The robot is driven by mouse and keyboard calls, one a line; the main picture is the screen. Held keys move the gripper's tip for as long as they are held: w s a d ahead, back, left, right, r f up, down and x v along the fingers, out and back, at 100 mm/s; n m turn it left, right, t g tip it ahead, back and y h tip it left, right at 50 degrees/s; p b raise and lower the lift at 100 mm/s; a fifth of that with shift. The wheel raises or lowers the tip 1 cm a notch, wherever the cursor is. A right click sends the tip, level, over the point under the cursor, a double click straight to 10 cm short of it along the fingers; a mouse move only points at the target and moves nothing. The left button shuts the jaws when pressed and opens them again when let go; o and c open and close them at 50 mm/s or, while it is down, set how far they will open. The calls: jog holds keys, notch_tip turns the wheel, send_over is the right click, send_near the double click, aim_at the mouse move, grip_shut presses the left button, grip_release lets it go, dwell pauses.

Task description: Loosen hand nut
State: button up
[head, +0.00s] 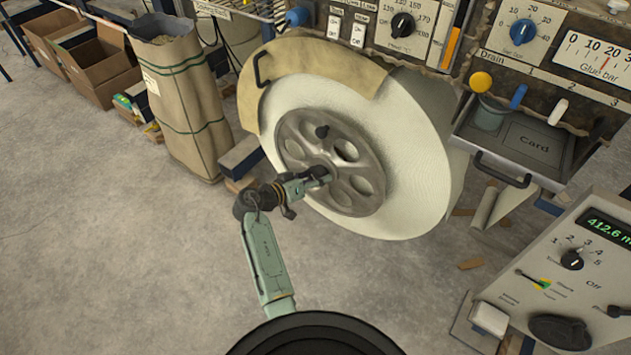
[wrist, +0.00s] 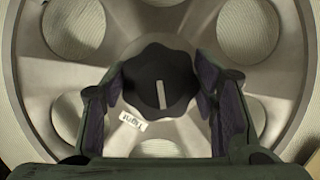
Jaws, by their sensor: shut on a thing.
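The hand nut (wrist: 158,72) is a dark, lobed knob with a pale line on its face, at the middle of the metal hub disc (wrist: 35,22). The line stands close to upright in the wrist view. A small tag (wrist: 132,121), seemingly reading "TIGHT" upside down, sits just below the nut. My gripper (wrist: 160,84) has one finger on each side of the nut and is shut on it. In the head view my gripper (head: 318,174) reaches the centre of the hub disc (head: 356,196) and hides most of the nut.
The hub sits in a large white roll (head: 418,150) with a tan sheet (head: 300,68) over its top. A drawer (head: 520,150) juts out at right, above a control box (head: 560,275).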

jog(key=n+h+b, duration=0.1)
jog(key=n+h, duration=0.1)
jog(key=n, duration=0.1)
jog(key=shift+g, duration=0.4)
jog(key=n+h+b, duration=0.1)
jog(key=n, duration=0.2)
jog(key=shift+h, duration=0.3)
jog(key=n+h, duration=0.1)
jog(key=n, duration=0.2)
jog(key=shift+b, duration=0.3)
jog(key=shift+r+n+t+h, duration=0.1)
jog(key=shift+n+t+h, duration=0.3)
jog(key=shift+n, duration=0.65)
jog(key=shift+n+t+h, duration=0.2)
jog(key=shift+n+t, duration=0.3)
jog(key=shift+n, duration=0.85)
jog(key=o, duration=1.2)
jog(key=shift+c, duration=0.2)
jog(key=shift+a, duration=0.1)
jog(key=v, duration=1.2)
